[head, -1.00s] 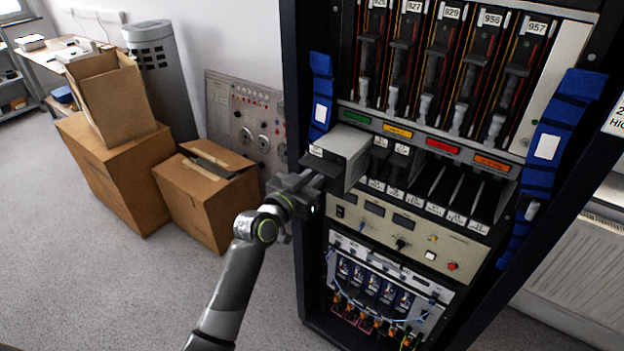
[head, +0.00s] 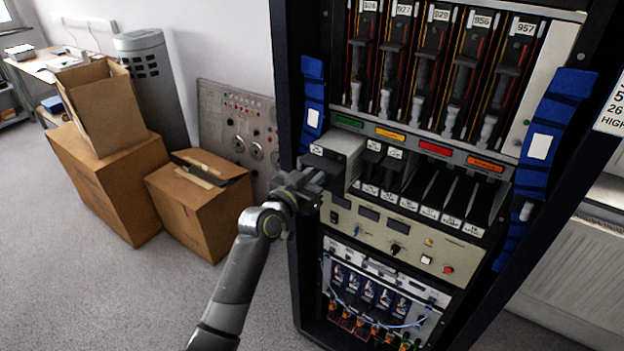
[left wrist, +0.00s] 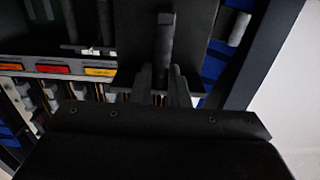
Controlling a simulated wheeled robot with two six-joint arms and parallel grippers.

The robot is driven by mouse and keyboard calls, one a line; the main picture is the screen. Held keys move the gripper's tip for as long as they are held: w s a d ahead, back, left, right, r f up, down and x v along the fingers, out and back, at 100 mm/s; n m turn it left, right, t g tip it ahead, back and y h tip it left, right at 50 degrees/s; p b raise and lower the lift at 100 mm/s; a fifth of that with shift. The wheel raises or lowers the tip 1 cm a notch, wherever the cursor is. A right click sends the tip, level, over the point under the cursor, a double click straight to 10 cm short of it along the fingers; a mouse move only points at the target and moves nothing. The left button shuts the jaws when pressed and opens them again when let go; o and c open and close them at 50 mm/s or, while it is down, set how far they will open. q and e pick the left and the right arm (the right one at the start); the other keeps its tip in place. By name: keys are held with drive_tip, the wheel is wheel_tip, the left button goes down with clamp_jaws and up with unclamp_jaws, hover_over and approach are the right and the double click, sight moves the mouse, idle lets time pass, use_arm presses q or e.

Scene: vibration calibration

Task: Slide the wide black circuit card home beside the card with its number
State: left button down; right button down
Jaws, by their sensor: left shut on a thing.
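The wide card (head: 343,147), with a grey top and dark front, sits at the left end of the rack's middle shelf and sticks out toward me. My left gripper (head: 314,181) is in front of it, shut on its handle. In the left wrist view the fingers (left wrist: 163,78) grip the dark handle (left wrist: 165,40) on the card's black front plate (left wrist: 192,20). A white label on its front is too small to read. Narrower dark cards (head: 374,160) stand just to its right in the same shelf. My right gripper is not in view.
The shelf's lower lip (head: 428,212) carries several small white labels, with open slots on the right. Numbered cards (head: 431,60) fill the upper row. Blue straps (head: 549,120) hang on both rack posts. Cardboard boxes (head: 197,205) stand on the floor to the left.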

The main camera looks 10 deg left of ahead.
sight(332, 159)
use_arm(q)
drive_tip(key=shift+w+d+r, duration=0.1)
drive_tip(key=shift+w+d, duration=0.1)
drive_tip(key=shift+w, duration=0.3)
drive_tip(key=shift+b+x, duration=1.6)
drive_tip(key=shift+x, duration=1.35)
drive_tip(key=shift+w, duration=0.15)
drive_tip(key=shift+b+x, duration=0.7)
drive_tip(key=shift+x, duration=0.3)
drive_tip(key=shift+w+d, duration=0.1)
drive_tip(key=shift+w, duration=0.05)
drive_tip(key=shift+w+d+b, duration=0.1)
drive_tip(key=shift+w+b, duration=0.1)
drive_tip(key=shift+b, duration=0.2)
